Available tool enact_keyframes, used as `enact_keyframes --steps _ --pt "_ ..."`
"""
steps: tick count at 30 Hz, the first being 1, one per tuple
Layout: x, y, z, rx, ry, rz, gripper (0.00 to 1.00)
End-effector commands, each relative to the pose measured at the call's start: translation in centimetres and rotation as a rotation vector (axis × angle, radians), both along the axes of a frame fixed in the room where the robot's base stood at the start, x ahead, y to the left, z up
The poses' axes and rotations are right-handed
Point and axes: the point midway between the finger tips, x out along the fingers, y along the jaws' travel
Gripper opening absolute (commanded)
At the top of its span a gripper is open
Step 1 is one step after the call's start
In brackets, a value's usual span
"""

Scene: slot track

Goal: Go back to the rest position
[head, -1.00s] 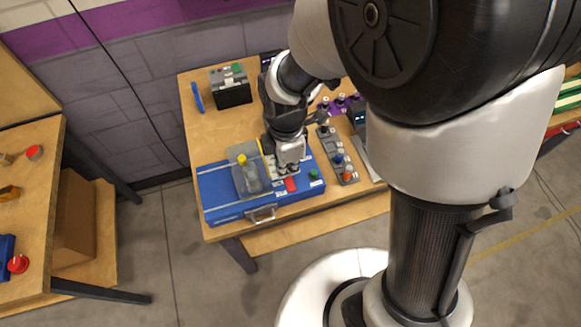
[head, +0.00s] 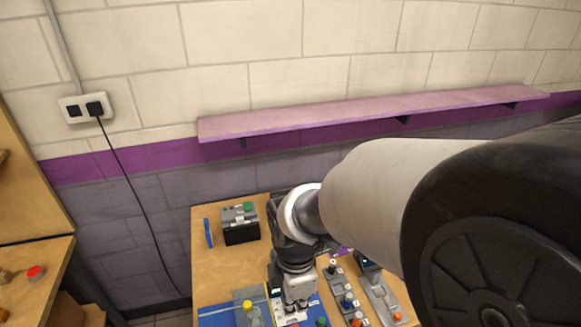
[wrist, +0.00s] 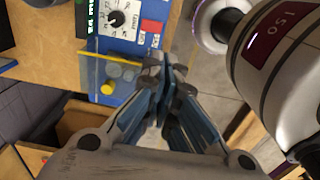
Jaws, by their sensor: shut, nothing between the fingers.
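My gripper (head: 296,308) hangs over the blue panel (head: 215,317) at the bottom edge of the head view. In the wrist view my gripper (wrist: 165,78) has its blue-grey fingers drawn together, with nothing between them. The blue panel (wrist: 146,63) also shows there, past the fingertips, with a black dial (wrist: 116,19), a yellow button (wrist: 107,88) and a yellow bar. The gap between the fingertips and the panel cannot be judged. The lower part of the panel is cut off in the head view.
A dark box with a green button (head: 240,224) and a blue upright piece (head: 208,232) stand at the back of the wooden table. Control strips (head: 345,296) lie right of my gripper. A purple shelf (head: 370,112) runs along the wall behind. Another table (head: 35,285) is at left.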

Motion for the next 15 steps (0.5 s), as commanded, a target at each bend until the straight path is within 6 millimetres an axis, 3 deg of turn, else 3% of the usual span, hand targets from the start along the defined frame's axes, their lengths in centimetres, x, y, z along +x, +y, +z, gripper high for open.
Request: enact_keyframes --steps 4,7,15 --pt "-0.1 -0.6 0.9 0.007 -0.018 -0.067 0.0" --pt "-0.6 -2.2 2.8 0.027 -0.056 -0.242 0.0" --pt "-5.2 -8.5 8.9 0.163 -0.197 -1.046 0.0"
